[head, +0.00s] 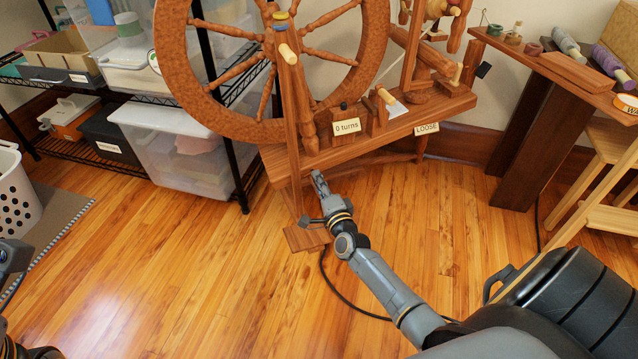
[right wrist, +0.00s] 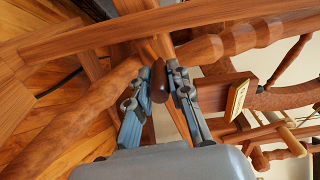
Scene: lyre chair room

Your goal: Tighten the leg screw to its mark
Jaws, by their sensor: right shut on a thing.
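The spinning wheel stands with its wooden bench (head: 375,133) over the floor. A tag reading "0 turns" (head: 346,126) is on it, and a tag reading "LOOSE" (head: 426,128) hangs at its right end. My right gripper (head: 318,183) is below the bench's front edge. In the right wrist view its fingers (right wrist: 160,90) are shut on a dark brown peg-like handle (right wrist: 158,82), which looks like the leg screw. The head view does not show this handle clearly behind the gripper. No mark on the screw can be made out. My left gripper is not visible; only parts of my left arm show at the left edge.
A turned wooden leg (right wrist: 70,130) runs close beside the fingers. The treadle (head: 306,238) is near my right forearm. A black shelf with bins (head: 180,145) stands left, a side table (head: 560,68) right. A dark cable lies on the floor, otherwise clear in front.

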